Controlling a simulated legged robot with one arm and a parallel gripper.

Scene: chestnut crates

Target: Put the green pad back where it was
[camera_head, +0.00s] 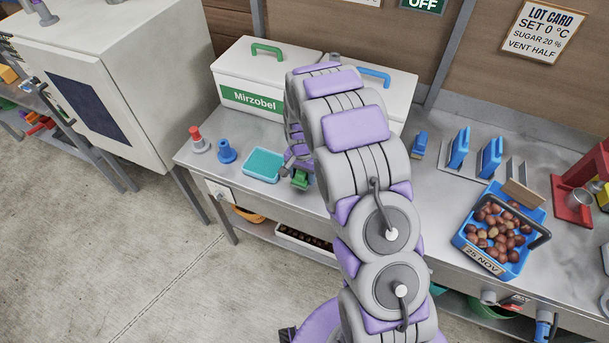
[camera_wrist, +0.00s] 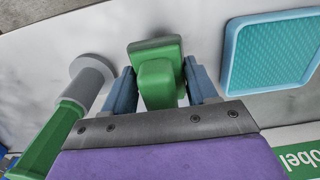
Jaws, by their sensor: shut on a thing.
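The green pad (camera_head: 300,180) is a small green block with a raised grip. It is near the front edge of the bench, right of the teal tray (camera_head: 263,165). In the wrist view the green pad (camera_wrist: 155,48) sits between the two blue-grey fingers of my gripper (camera_wrist: 161,85), which is shut on its grip. In the head view my gripper (camera_head: 297,167) is partly hidden by my arm. I cannot tell whether the pad touches the bench. The teal tray (camera_wrist: 272,48) also shows in the wrist view, apart from the pad.
A green-handled piece with a grey disc (camera_wrist: 92,82) stands close beside my gripper. A red-topped piece (camera_head: 199,140) and a blue one (camera_head: 227,152) stand left of the tray. The white Mirzobel box (camera_head: 233,78) is behind. A blue chestnut crate (camera_head: 487,258) is at right.

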